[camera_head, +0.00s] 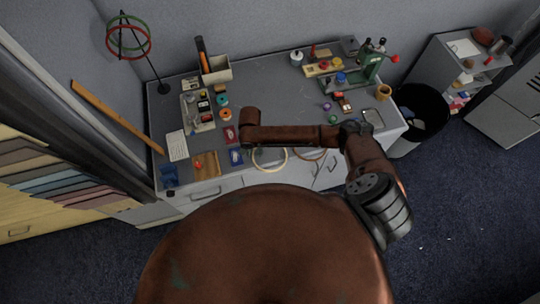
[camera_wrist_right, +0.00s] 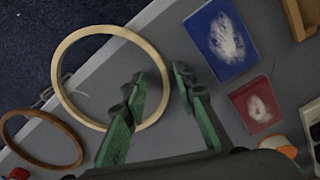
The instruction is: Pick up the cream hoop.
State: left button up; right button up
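The cream hoop (camera_wrist_right: 108,30) is a pale wooden ring. It lies across the front edge of the grey table, part of it past the edge. In the head view the cream hoop (camera_head: 287,158) shows just below my right forearm. My right gripper (camera_wrist_right: 160,76) has two green fingers spread apart with nothing held. In the right wrist view one fingertip appears inside the ring and the other outside, with the hoop's rim between them. I cannot tell the height gap. In the head view my arm mostly hides this gripper. My left gripper is not in view.
A brown hoop (camera_wrist_right: 40,112) lies beside the cream one along the table edge. A blue packet (camera_wrist_right: 222,46) and a red packet (camera_wrist_right: 256,104) lie on the other side. A wooden tray (camera_head: 206,165) and a black bin (camera_head: 422,118) also show. Floor is below the edge.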

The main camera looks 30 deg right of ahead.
jog(key=shift+f, duration=0.1)
jog(key=shift+c, duration=0.3)
dwell(0.3)
grip_shut()
